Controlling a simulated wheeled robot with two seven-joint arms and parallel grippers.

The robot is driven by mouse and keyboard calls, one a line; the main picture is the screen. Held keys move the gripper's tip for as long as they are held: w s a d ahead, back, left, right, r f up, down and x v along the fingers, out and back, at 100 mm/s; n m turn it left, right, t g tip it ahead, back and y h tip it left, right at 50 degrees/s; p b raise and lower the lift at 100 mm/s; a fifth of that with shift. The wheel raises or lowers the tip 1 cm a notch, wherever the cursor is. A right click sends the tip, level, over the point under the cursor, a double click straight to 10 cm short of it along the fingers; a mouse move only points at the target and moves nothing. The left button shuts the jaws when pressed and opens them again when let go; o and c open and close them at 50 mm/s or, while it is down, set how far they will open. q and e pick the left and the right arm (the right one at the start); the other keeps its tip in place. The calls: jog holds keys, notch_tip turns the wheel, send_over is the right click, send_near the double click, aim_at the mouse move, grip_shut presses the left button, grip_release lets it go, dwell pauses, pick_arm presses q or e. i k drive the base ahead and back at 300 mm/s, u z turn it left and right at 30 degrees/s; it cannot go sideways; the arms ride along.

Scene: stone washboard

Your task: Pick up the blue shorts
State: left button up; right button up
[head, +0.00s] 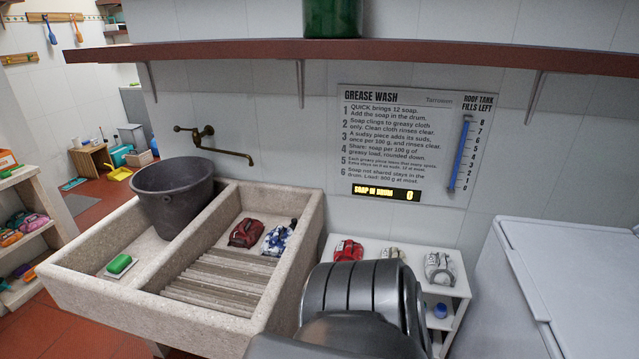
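A bundled blue-and-white patterned cloth (278,239) lies in the right basin of the stone sink (245,312), at the upper end of the ribbed washboard (225,283). It is the bluest cloth in view, but its bunched shape does not show whether it is shorts. A dark red bundled cloth (246,232) lies just left of it. Neither of my grippers shows in the head view.
A dark bucket (172,200) and green soap (120,265) are in the left basin. A white shelf unit (455,287) holds a red cloth (347,250) and paler bundles. A dark grey rounded body (365,288) blocks the bottom centre. A white chest (575,270) stands right.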

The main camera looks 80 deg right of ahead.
aim_at(277, 241)
jog(key=k, duration=0.5)
jog(key=z, duration=2.2)
